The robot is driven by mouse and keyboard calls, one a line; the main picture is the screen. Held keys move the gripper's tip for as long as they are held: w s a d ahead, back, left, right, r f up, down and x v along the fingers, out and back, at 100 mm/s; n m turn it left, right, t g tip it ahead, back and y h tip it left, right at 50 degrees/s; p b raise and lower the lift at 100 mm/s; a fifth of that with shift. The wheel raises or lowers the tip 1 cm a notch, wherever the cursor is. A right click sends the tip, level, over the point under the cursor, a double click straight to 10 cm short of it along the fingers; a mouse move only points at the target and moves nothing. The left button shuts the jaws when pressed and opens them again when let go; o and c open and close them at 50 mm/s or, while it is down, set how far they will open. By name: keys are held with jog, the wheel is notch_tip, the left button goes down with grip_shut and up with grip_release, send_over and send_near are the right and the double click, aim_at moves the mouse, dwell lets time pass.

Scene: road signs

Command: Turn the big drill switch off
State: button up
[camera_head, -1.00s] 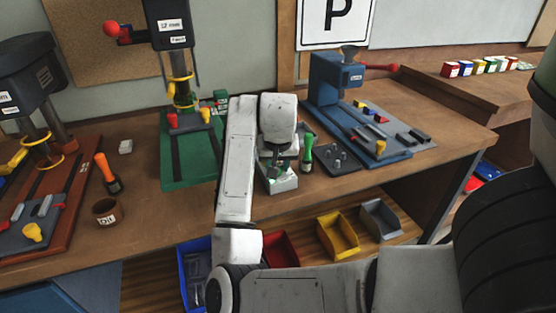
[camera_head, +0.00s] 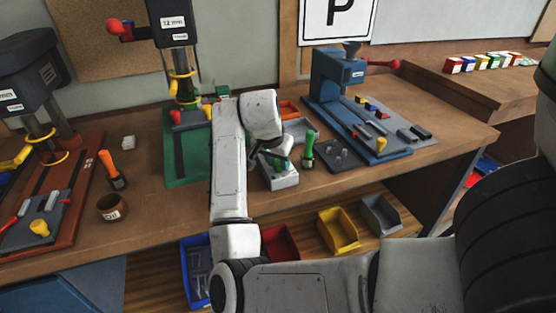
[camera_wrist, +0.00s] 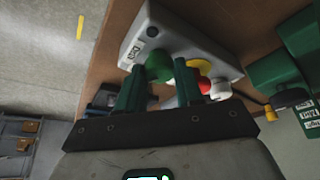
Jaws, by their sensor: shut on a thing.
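A pale grey switch box (camera_head: 281,180) stands on the workbench, right of the green-based drill press. In the wrist view the box (camera_wrist: 205,45) carries a label, a green round knob (camera_wrist: 160,67), a yellow disc, a red part and a white knob (camera_wrist: 221,89). The label is too blurred to read surely. My gripper (camera_wrist: 158,75) has its two dark green fingers at the box, on either side of the green knob, shut on it. In the head view my gripper (camera_head: 274,158) is over the box and partly hidden by my wrist.
The green-based drill press (camera_head: 173,30) stands left of my arm and a dark drill press (camera_head: 38,75) at far left. A blue press (camera_head: 325,85), a screwdriver with a green handle (camera_head: 308,145) and a grey plate (camera_head: 345,155) are at right. A brown cup (camera_head: 111,208) stands front left.

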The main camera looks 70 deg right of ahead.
jog(key=o, duration=1)
jog(key=v, duration=1.1)
jog(key=shift+d+f, duration=0.1)
